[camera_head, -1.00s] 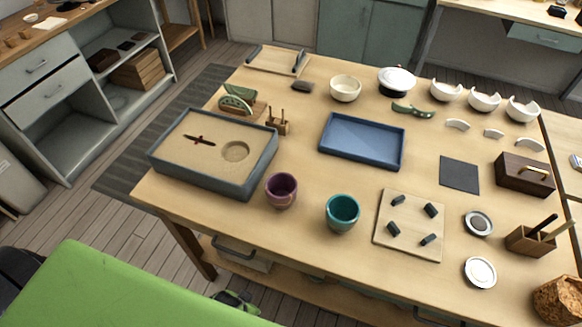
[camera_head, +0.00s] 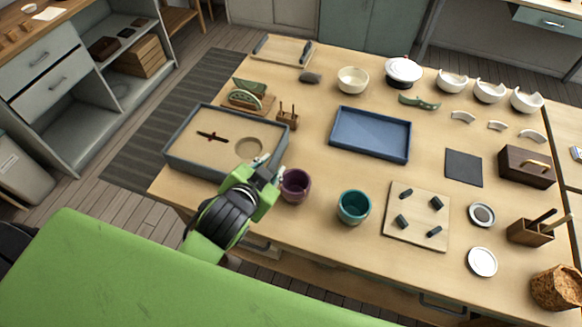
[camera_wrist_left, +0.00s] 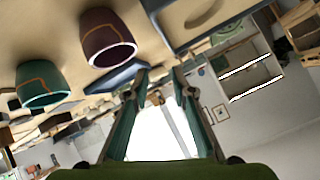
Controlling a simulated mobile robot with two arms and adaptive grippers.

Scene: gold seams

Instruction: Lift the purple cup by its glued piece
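The purple cup (camera_head: 295,186) stands upright near the front edge of the table, just right of the grey sand tray. In the left wrist view the cup (camera_wrist_left: 108,42) shows upper left with a thin gold seam outlining a piece of its wall. My left gripper (camera_head: 271,166) is just left of the cup, over the tray's right front corner. In the left wrist view the gripper (camera_wrist_left: 160,74) has its fingers apart with nothing between them. The cup lies outside the fingers. My right gripper is out of view.
The sand tray (camera_head: 183,138) holds a dark tool. A teal cup (camera_head: 354,207) stands right of the purple cup, and beyond it a board (camera_head: 418,217) with dark pegs. A blue tray (camera_head: 370,135) lies behind. Bare tabletop lies between the cups and blue tray.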

